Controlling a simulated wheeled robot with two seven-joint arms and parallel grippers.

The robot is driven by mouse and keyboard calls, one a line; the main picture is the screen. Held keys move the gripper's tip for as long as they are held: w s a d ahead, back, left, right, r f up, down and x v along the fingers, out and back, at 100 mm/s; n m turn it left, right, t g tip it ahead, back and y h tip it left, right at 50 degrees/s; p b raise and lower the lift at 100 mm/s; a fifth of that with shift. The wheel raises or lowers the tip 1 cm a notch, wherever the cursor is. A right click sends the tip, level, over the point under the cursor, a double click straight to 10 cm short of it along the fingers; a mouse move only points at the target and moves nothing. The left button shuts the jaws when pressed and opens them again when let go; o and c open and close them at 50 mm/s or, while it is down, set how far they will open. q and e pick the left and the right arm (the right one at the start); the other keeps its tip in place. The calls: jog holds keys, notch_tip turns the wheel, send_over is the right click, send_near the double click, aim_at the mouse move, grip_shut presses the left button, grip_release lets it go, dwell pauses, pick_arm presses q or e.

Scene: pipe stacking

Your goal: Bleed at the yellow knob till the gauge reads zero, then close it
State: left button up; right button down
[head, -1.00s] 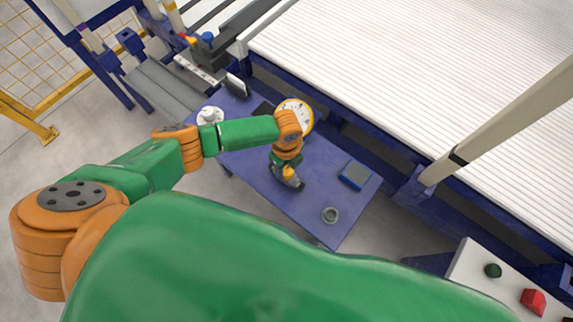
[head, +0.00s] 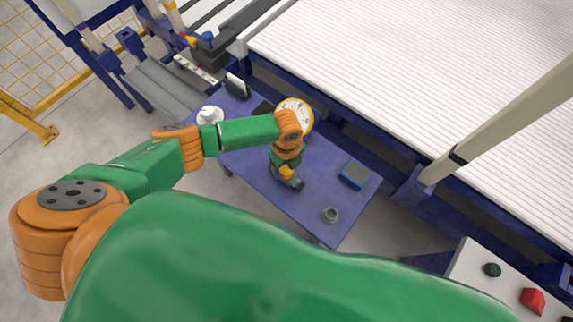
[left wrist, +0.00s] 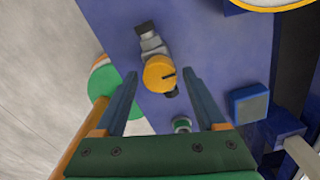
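My left gripper (head: 290,182) is low over the table in the head view. In the left wrist view its two fingers (left wrist: 160,76) are apart, with the knob between their tips in the picture. I cannot tell whether they touch it. The gauge (head: 295,114) has a white face and yellow rim, partly covered by my left wrist. Its needle is too small to read. My right gripper is not in view.
A white slatted conveyor (head: 400,80) runs behind. A panel with a red knob (head: 533,300) stands at lower right.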

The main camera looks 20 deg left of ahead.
aim_at(287, 169)
pick_arm(q)
notch_tip(287, 169, up, 7)
jog(key=shift+r+p, duration=0.1)
jog(key=shift+p, duration=0.95)
